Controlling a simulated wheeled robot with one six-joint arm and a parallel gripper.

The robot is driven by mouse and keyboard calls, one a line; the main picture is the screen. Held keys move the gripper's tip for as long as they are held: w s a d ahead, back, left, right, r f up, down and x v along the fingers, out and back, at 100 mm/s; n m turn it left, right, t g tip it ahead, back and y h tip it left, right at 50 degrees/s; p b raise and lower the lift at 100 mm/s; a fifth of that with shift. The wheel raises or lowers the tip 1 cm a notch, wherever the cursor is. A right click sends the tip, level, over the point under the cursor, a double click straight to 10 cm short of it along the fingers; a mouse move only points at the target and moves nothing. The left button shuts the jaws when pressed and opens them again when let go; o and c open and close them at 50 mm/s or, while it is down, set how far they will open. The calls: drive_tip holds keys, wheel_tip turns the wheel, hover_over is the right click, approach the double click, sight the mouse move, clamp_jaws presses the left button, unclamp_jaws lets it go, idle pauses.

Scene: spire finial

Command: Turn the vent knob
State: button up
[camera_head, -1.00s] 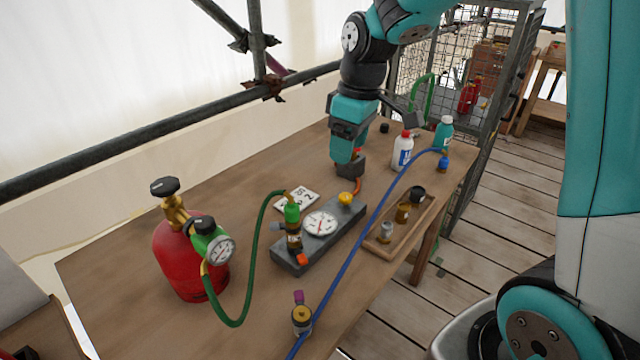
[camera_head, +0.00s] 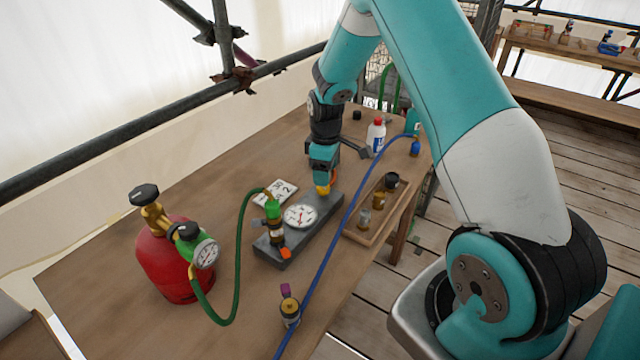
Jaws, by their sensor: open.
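A grey manifold block (camera_head: 309,234) lies on the wooden table. A yellow knob (camera_head: 323,190) sits at its far end. No label shows which control is the vent knob. The block also carries a white round gauge (camera_head: 300,216), a green fitting (camera_head: 273,209) and an orange knob (camera_head: 285,253) at the near end. My gripper (camera_head: 323,181) points down right at the yellow knob, with its fingers open. The fingertips partly hide the knob; I cannot tell whether they touch it.
A red gas cylinder (camera_head: 165,262) with a gauge stands at the left. A green hose (camera_head: 238,262) links it to the block. A blue hose (camera_head: 345,219) crosses the table on the right, beside a wooden tray (camera_head: 357,238). A number card (camera_head: 276,193) lies behind the block.

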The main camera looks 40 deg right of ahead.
sight(323, 189)
wheel_tip(323, 189, down, 5)
drive_tip(key=shift+a+p, duration=0.15)
drive_tip(key=shift+p, duration=0.15)
